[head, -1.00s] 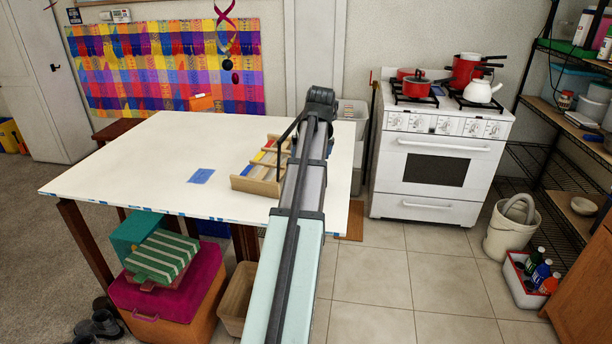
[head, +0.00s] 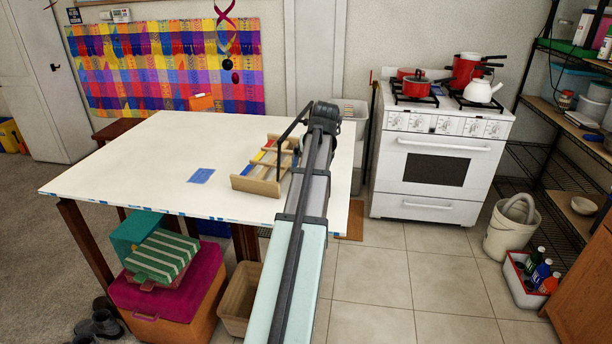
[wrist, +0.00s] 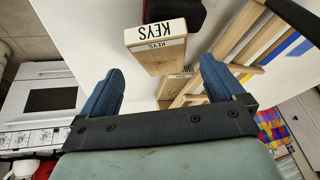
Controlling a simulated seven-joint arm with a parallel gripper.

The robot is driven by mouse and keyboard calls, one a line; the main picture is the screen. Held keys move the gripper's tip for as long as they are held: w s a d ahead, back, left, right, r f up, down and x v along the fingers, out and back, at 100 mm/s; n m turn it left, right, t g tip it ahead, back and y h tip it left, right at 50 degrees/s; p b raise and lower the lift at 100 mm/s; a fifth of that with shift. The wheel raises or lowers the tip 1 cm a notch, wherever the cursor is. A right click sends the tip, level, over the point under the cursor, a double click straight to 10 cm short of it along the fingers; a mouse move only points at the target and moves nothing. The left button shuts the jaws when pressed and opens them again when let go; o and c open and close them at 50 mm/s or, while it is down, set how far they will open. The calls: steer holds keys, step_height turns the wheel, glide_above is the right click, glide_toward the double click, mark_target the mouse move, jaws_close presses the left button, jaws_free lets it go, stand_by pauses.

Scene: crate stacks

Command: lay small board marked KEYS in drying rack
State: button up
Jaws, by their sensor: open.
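The small wooden board marked KEYS (wrist: 160,62) shows in the wrist view, just above the space between my fingertips. Its lettering is upside down in that picture. My gripper (wrist: 158,78) is open, with one blue finger on each side and nothing clasped. I cannot tell how far the board is from the fingers. The wooden drying rack (wrist: 238,38) shows at the right of the wrist view, with rails and coloured boards. In the head view the rack (head: 256,186) stands on the white table, partly behind my arm. My gripper and the KEYS board are hidden there.
The white table (head: 130,165) is mostly clear left of the rack, apart from a flat blue piece (head: 201,176). A dark red and black object (wrist: 182,14) shows at the wrist view's top. A white stove (head: 440,160) stands right of the table, beyond my arm.

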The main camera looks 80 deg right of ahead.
steer(key=shift+x, duration=2.65)
steer(key=shift+w, duration=0.1)
steer(key=shift+c, duration=0.4)
steer(key=c, duration=1.1)
steer(key=shift+r, duration=0.15)
